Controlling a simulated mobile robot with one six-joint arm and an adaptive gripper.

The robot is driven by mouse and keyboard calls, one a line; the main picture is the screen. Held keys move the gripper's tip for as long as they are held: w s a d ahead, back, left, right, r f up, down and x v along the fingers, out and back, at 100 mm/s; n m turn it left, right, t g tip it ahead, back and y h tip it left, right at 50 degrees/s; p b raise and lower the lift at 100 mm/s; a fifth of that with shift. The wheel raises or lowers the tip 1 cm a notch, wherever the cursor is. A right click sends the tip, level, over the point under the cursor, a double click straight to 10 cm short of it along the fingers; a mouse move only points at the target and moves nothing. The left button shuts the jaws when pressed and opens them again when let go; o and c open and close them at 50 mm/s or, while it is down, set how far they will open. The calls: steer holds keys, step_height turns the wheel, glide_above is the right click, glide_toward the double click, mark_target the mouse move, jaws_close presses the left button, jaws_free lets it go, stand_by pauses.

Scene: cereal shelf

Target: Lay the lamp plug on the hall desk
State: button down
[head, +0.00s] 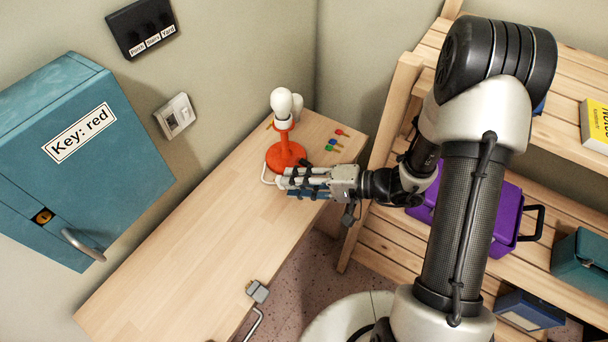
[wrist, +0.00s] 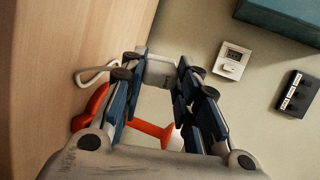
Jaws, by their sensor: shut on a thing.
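My gripper (head: 281,181) reaches in from the right over the far part of the hall desk (head: 190,225), beside the red lamp (head: 287,155) with its white bulb. In the wrist view my gripper (wrist: 163,72) is shut on a pale block, the lamp plug (wrist: 158,74), held between the fingertips. A white cord (wrist: 93,74) loops beside it near the lamp's red base. In the head view the fingers mostly hide the plug. I cannot tell whether the plug touches the desk top.
Small coloured keys (head: 335,141) lie behind my gripper. A grey block with a cable (head: 257,291) sits at the desk's front edge. A teal cabinet (head: 90,190) and a white wall fixture (head: 175,115) are on the left wall. Wooden shelves stand right. The desk's near part is clear.

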mark_target(298, 207)
step_height(298, 207, down, 4)
steer(key=shift+a+r+b, duration=0.15)
steer(key=shift+b, duration=0.75)
step_height(298, 207, down, 3)
steer(key=b, duration=0.3)
steer(key=shift+f, duration=0.65)
steer(key=c, duration=1.1)
jaws_free()
